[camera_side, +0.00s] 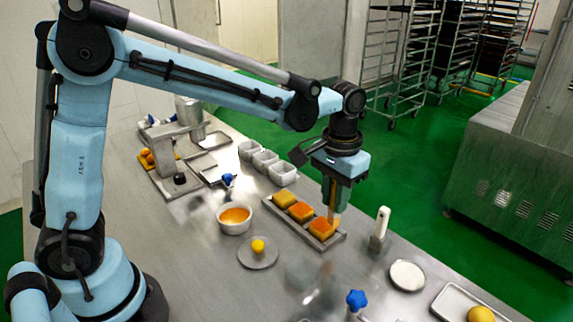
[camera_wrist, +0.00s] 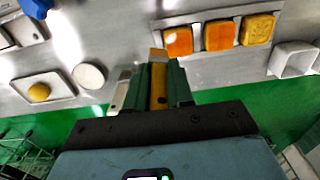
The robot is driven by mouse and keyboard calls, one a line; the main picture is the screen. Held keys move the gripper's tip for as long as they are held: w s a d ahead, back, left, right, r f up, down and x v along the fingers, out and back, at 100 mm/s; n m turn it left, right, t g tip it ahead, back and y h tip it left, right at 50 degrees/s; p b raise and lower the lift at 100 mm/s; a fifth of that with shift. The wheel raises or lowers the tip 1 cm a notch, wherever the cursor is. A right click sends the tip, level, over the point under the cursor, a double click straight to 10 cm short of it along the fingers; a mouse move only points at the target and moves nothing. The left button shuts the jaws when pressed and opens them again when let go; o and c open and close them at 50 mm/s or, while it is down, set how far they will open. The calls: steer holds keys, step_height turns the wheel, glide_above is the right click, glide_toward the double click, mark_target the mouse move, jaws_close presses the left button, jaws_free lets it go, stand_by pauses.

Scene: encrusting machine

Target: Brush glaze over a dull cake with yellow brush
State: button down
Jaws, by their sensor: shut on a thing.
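My gripper (camera_side: 334,200) is shut on the yellow brush, pointing down at the near end of the cake tray. Three square cakes stand in a row on a tray (camera_side: 270,208). The near cake (camera_side: 321,229) and middle cake (camera_side: 300,211) have orange tops; the far cake (camera_side: 284,199) is yellower and paler. The brush tip is by the near cake's right edge; I cannot tell whether they touch. A white bowl (camera_side: 235,227) holds orange glaze.
White square dishes (camera_side: 265,162) stand behind the tray. A round plate (camera_side: 258,257) with a yellow ball lies in front. A white-handled scraper (camera_side: 380,229), a white disc (camera_side: 407,275) and a tray (camera_side: 449,303) with a yellow ball are to the right.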

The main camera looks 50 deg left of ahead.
steer(key=shift+r, duration=2.5)
